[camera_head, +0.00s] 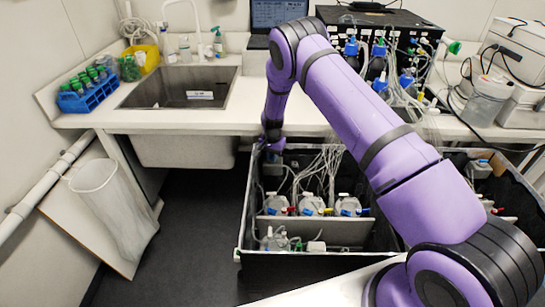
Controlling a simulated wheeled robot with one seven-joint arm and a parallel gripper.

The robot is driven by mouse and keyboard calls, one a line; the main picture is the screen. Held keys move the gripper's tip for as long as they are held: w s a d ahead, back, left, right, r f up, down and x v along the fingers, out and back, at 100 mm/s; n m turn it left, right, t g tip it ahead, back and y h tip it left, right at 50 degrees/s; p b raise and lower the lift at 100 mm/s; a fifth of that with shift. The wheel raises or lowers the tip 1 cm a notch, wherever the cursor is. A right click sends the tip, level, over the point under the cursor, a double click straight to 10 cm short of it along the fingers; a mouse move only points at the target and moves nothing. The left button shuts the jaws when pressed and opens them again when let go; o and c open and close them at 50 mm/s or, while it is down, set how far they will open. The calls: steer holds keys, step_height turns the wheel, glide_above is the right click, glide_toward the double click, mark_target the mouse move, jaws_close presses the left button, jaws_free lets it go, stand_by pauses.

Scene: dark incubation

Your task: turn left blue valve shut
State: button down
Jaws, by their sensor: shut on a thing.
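My purple arm reaches from the lower right over the bench edge and down to the left crate. My gripper (272,146) is small and dark at the back left corner of that crate, above a grey box (271,168). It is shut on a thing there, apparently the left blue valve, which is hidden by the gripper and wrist. A similar grey box with a blue valve (483,161) on top shows in the right crate. How far the gripped valve is turned cannot be seen.
The black left crate (245,205) holds tubes and white bottles (311,205) with blue and red fittings. On the bench (230,119) stand a sink (180,88), a blue tube rack (88,93) and bottles. A bin (110,205) stands left; the dark floor between is clear.

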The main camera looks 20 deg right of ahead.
steer(key=shift+m, duration=0.6)
steer(key=c, duration=1.1)
jaws_free()
steer(key=shift+c, duration=0.2)
steer(key=shift+r, duration=0.1)
